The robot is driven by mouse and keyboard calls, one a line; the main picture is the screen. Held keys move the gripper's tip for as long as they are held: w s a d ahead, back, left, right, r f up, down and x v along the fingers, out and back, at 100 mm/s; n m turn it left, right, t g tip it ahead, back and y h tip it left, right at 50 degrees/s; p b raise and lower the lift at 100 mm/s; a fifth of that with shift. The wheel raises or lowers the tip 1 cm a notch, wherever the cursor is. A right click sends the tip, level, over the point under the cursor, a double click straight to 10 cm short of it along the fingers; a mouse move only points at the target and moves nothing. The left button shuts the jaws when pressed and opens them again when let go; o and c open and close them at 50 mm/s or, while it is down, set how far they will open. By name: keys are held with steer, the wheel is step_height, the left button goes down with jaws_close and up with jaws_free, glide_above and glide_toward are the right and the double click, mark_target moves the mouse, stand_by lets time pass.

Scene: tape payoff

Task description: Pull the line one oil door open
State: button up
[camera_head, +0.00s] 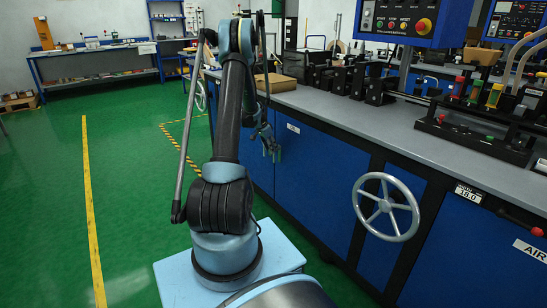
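A blue cabinet door (312,190) under the long grey bench carries a small white label (293,128) at its upper left, which seems to read OIL. The door looks flush with the cabinet front. My gripper (271,153) hangs at the end of my arm, in front of the cabinet near this door's upper left edge. It is small in view, and its finger gap and any contact with a handle are not clear. No handle on this door can be made out; my gripper may hide it.
A grey handwheel (386,207) sticks out from the cabinet front to the right. Green floor to the left is clear, with a yellow line (88,190).

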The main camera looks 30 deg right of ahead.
mark_target(274, 154)
steer(key=shift+x, duration=3.2)
jaws_close()
